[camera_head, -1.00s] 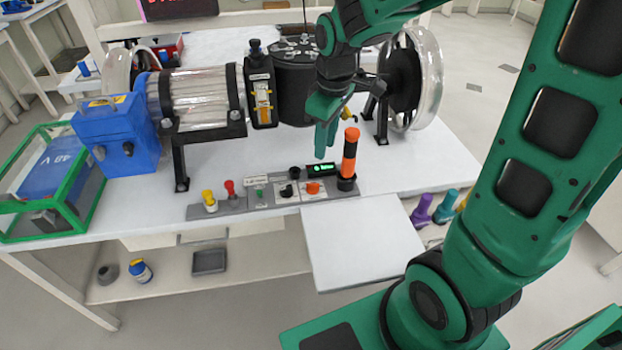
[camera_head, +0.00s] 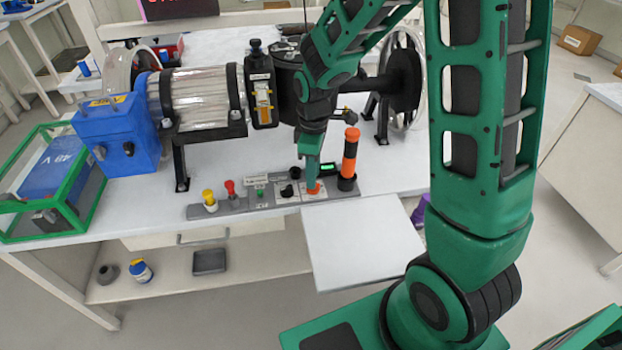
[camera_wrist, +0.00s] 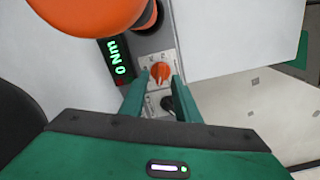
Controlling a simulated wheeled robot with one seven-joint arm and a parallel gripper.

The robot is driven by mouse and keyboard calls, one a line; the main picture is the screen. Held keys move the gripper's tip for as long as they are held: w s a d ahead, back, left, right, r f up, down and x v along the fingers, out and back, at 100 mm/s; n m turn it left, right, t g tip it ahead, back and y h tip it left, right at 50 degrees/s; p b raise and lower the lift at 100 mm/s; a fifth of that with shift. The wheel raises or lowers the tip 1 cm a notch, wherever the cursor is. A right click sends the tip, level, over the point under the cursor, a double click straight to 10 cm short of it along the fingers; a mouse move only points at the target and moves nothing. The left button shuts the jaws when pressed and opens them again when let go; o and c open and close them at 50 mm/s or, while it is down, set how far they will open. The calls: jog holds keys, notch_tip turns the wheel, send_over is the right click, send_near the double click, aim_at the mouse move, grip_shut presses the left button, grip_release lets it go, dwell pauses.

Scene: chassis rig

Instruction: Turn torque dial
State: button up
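An orange dial (camera_head: 316,190) sits on a pale plate in the grey control strip (camera_head: 235,206). It also shows in the wrist view (camera_wrist: 160,72), pointing up the picture. My gripper (camera_head: 311,182) points down over it. In the wrist view, my gripper (camera_wrist: 161,80) is open, with one green finger on each side of the orange dial; contact is not clear. A black dial (camera_head: 289,190) is beside it to the left and shows between the fingers in the wrist view (camera_wrist: 167,103). The green-lit display (camera_wrist: 117,60) reads 0 Nm.
An orange-and-black upright post (camera_head: 350,155) stands close to my gripper, looming large in the wrist view (camera_wrist: 95,14). Yellow (camera_head: 209,198) and red (camera_head: 230,188) buttons are on the strip's left. The motor rig stands behind. A bare pale panel (camera_head: 360,245) lies in front.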

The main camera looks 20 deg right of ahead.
jog(key=shift+f, duration=1.25)
jog(key=shift+c, duration=0.6)
grip_shut()
